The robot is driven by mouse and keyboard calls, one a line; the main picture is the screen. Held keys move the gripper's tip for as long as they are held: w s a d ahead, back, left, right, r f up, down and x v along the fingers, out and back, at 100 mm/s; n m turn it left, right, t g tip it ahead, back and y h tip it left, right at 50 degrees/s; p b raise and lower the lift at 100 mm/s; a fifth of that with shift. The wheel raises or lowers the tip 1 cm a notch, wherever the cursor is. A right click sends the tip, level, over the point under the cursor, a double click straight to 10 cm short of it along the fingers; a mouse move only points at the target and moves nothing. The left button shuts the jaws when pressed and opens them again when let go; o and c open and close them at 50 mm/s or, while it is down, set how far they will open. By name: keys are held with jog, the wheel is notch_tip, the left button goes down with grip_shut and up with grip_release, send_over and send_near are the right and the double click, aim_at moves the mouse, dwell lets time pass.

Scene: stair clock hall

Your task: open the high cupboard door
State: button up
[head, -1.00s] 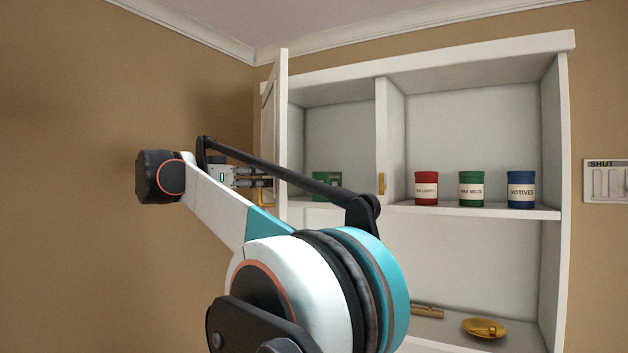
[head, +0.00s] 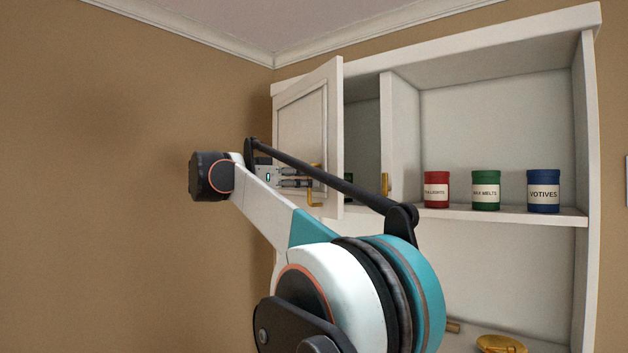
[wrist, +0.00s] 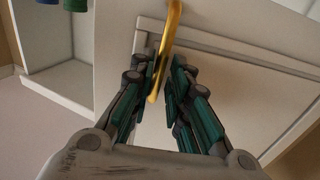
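The high cupboard door (head: 303,120) is a white panelled leaf at the left of the white cupboard. It stands ajar at an angle, hinged at its left, and hides most of the left compartment. Its gold bar handle (head: 315,186) is near the free edge. My gripper (head: 308,178) is at this handle in the head view. In the wrist view the handle (wrist: 172,25) runs between my two fingers (wrist: 163,80), which are drawn close together around it and look shut on it. The exact contact is hard to see.
Red (head: 436,190), green (head: 486,190) and blue (head: 543,190) jars stand on the right shelf. A gold latch (head: 385,184) sits on the divider. A brass dish (head: 500,345) lies lower down. The brown wall (head: 130,150) is close on the left.

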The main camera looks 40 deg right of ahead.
jog(key=shift+a, duration=0.15)
jog(key=w+a+p, duration=0.2)
jog(key=a, duration=0.5)
jog(key=w+a+p, duration=0.2)
jog(key=w+a, duration=0.1)
jog(key=a, duration=0.4)
jog(key=shift+a+p, duration=0.3)
jog(key=shift+a, duration=0.1)
dwell(1.1)
jog(key=shift+w, duration=0.1)
jog(key=shift+c, duration=0.5)
